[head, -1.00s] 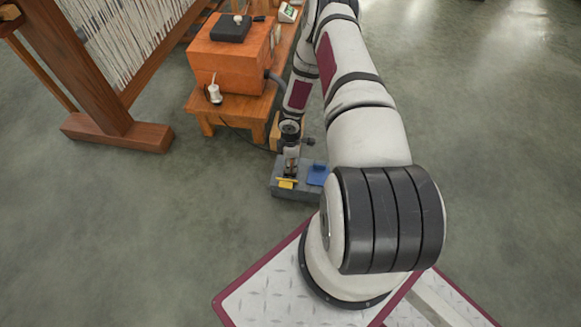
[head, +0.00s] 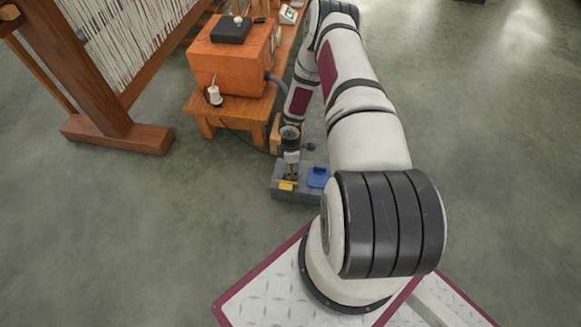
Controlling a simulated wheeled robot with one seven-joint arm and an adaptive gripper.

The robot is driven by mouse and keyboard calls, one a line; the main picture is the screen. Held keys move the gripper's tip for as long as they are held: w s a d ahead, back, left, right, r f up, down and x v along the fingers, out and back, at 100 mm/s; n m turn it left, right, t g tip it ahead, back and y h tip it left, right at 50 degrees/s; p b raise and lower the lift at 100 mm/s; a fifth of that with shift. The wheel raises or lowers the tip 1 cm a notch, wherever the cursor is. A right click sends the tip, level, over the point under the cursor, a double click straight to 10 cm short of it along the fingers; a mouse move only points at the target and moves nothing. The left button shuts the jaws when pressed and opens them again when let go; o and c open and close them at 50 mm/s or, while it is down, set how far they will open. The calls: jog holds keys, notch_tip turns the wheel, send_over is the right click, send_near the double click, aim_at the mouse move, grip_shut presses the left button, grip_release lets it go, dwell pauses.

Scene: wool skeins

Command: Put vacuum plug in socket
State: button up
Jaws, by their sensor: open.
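A low grey box (head: 300,197) on the floor has a yellow part (head: 286,185) and a blue part (head: 318,176) on top. It looks like a socket box, but no socket opening can be made out. My gripper (head: 290,176) points down at the box, just behind the yellow part, and is open. Whether it touches anything is too small to tell. A small dark piece (head: 309,146), perhaps the vacuum plug, shows just behind the box, apart from my gripper. A thin dark cable (head: 238,130) runs under the bench towards that area.
A wooden bench (head: 235,108) carries an orange box (head: 230,65) with a dark hose (head: 278,80) and a small white object (head: 214,96). A wooden loom frame (head: 115,135) stands at left. Open floor lies left of the grey box.

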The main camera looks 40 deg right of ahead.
notch_tip(320, 180, up, 45)
jog(key=w+m+h+p, duration=0.1)
jog(key=m+h+p, duration=0.3)
jog(key=m+p, duration=0.1)
jog(key=s+a+r+m, duration=0.3)
jog(key=s+a+r, duration=0.35)
jog(key=r, duration=0.25)
jog(key=s+a+r+m, duration=0.2)
jog(key=s+a+r, duration=0.3)
jog(key=s+r, duration=0.35)
jog(key=s+a+r+m+y, duration=0.1)
jog(key=s+a+y, duration=0.1)
jog(key=s+a, duration=0.3)
jog(key=s+a+r+y, duration=0.2)
jog(key=s+a, duration=0.3)
jog(key=s, duration=0.5)
jog(key=shift+s+a+m, duration=0.15)
jog(key=shift+a+m, duration=0.1)
jog(key=shift+m, duration=0.15)
